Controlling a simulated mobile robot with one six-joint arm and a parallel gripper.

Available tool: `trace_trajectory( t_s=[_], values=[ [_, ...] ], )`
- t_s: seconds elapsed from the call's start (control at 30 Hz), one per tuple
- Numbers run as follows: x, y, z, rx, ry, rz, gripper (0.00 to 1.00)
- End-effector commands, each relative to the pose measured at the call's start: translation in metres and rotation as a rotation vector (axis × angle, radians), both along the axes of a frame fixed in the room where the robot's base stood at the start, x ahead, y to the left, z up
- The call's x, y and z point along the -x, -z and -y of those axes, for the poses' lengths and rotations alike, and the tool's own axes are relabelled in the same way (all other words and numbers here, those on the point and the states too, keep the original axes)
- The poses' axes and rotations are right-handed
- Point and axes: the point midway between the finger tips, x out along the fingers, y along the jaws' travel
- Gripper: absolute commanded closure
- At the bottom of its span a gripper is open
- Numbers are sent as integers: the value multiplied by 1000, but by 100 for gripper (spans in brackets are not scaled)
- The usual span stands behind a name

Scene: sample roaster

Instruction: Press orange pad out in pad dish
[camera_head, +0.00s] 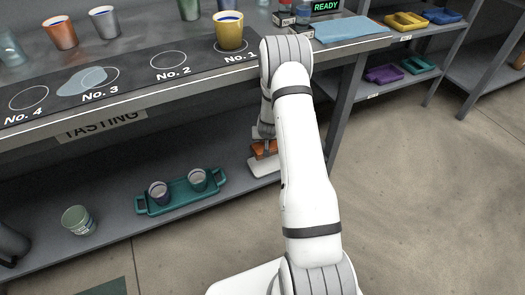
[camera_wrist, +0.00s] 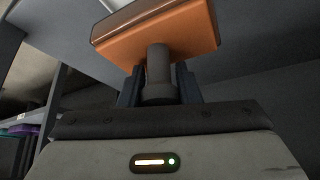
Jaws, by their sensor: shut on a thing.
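The orange pad (camera_head: 262,148) is a block with a grey stem. In the wrist view the orange pad (camera_wrist: 165,38) fills the top middle. My gripper (camera_wrist: 159,88) is shut on its stem. In the head view my gripper is mostly hidden by my arm. The white pad dish (camera_head: 262,168) sits on the lower shelf at the right end, just below the pad. I cannot tell if the pad touches the dish.
A teal tray (camera_head: 178,197) with two cups and a separate cup (camera_head: 78,220) stand on the lower shelf (camera_head: 120,240). The upper counter above holds a yellow cup (camera_head: 229,32) and other cups. A bluish wet patch (camera_head: 82,81) lies near No. 3. A blue cloth (camera_head: 350,28) lies at right.

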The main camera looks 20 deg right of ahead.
Motion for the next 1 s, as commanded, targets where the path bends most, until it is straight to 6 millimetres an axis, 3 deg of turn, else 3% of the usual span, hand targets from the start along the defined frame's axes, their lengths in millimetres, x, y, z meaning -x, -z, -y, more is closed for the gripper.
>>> trace_trajectory(
  t_s=[0.1,0.37,1.0],
  values=[
    [-1,-2,10,-1,14,1,94],
    [0,9,16,-2,24,1,94],
    [1,72,17,-1,27,0,94]
  ],
)
